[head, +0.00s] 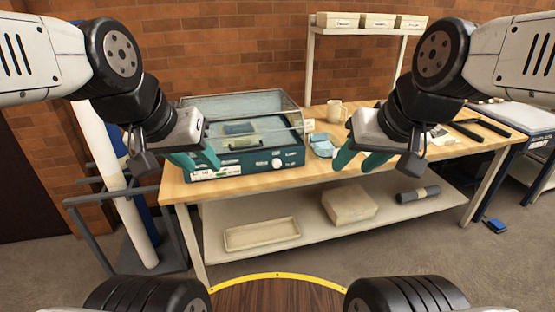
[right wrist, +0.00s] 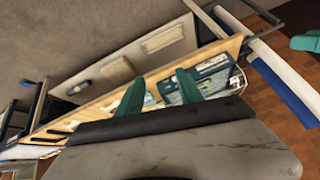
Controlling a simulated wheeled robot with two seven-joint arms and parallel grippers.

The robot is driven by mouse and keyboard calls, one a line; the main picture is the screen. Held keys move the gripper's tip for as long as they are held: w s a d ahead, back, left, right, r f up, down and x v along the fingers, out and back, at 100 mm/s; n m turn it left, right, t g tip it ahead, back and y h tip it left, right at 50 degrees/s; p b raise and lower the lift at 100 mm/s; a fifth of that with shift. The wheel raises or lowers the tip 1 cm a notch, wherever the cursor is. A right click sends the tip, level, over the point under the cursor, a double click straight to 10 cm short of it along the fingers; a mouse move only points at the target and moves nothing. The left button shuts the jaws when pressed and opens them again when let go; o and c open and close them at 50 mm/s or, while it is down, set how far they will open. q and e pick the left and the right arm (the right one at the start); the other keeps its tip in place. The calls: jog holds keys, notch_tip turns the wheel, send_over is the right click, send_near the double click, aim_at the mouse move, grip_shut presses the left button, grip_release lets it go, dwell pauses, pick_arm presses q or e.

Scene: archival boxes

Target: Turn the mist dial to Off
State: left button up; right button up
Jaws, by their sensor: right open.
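A teal humidifying box (head: 245,160) with a clear lid stands on the left part of the wooden workbench. A round white dial (head: 277,163) sits on its front face, toward the right end; its marking is too small to read. My left gripper (head: 196,162) is in front of the box's left end, its teal fingers apart and empty. My right gripper (head: 358,165) is open and empty, to the right of the box and apart from the dial. Its two spread fingers also show in the right wrist view (right wrist: 160,88); the dial cannot be made out there.
A light blue cloth-like item (head: 322,146) and a cream mug (head: 337,111) are right of the box. The lower shelf holds a shallow tray (head: 262,234), a pale box (head: 349,204) and a dark roll (head: 418,195). Boxes (head: 377,20) stand on the rear rack.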

jog(key=shift+o, duration=1.2)
jog(key=shift+w, duration=0.15)
jog(key=w+a+f+t, duration=0.15)
jog(key=w+f, duration=0.25)
jog(key=w, duration=0.8)
jog(key=w+a+f+m+t, duration=0.1)
jog(key=w+f+t, duration=0.15)
jog(key=w, duration=0.85)
jog(key=w+a+f+t, duration=0.2)
jog(key=w+f, duration=0.2)
jog(key=w, duration=0.8)
jog(key=n+t, duration=0.1)
jog(key=t, duration=0.3)
send_near(277, 165)
jog(key=w+d+r, duration=0.3)
jog(key=w+r, duration=0.1)
notch_tip(277, 165, down, 6)
jog(key=s+a+n+t+y, duration=0.1)
jog(key=s+a+n+y, duration=0.1)
jog(key=s, duration=0.1)
jog(key=x, duration=0.7)
jog(key=shift+w+a+r, duration=0.1)
jog(key=shift+w+r, duration=0.15)
jog(key=shift+w, duration=0.1)
